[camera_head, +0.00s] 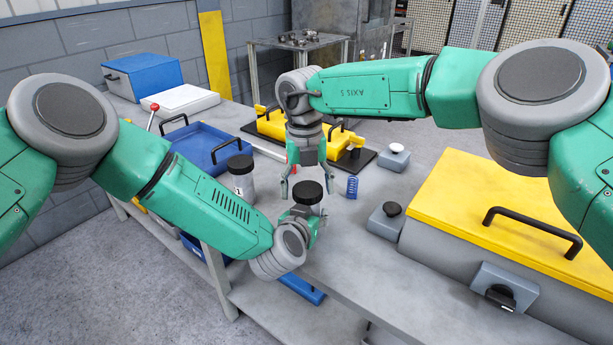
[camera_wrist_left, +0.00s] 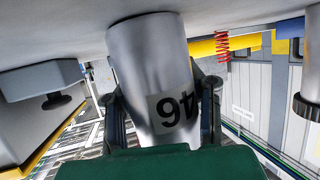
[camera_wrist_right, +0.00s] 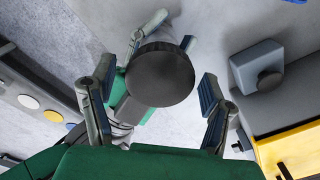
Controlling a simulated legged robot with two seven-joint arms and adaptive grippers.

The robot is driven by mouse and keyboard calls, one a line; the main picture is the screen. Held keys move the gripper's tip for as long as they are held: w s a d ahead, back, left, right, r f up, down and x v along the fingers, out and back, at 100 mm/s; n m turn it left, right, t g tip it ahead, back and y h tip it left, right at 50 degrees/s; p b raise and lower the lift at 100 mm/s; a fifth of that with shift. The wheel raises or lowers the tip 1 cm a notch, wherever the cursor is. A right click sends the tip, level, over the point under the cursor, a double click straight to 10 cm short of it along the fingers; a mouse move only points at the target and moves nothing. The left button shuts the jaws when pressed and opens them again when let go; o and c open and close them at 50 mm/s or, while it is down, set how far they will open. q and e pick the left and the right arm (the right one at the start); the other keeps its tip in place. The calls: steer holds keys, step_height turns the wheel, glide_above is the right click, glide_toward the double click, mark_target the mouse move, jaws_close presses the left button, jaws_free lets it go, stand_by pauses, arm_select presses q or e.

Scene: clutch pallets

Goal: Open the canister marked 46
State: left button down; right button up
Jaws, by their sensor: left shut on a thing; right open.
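The canister marked 46 (camera_wrist_left: 150,75) is a silver cylinder whose label shows upside down in the left wrist view. My left gripper (camera_head: 303,222) is shut on its sides, with a finger on either side. Its black lid (camera_head: 306,192) shows in the head view and from above in the right wrist view (camera_wrist_right: 160,77). My right gripper (camera_head: 307,184) is open above the canister. Its fingers point down and stand apart on either side of the lid, apparently without touching it. The right wrist view shows a gap between each finger and the lid.
A second silver canister with a black lid (camera_head: 241,183) stands to the left. A blue spring (camera_head: 352,187) and a grey button box (camera_head: 386,222) stand to the right. A yellow-lidded case (camera_head: 480,200) fills the right side. A blue tray (camera_head: 205,143) lies behind my left arm.

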steer(key=shift+f, duration=0.15)
steer(key=c, duration=1.2)
steer(key=n, duration=0.3)
steer(key=o, duration=1.3)
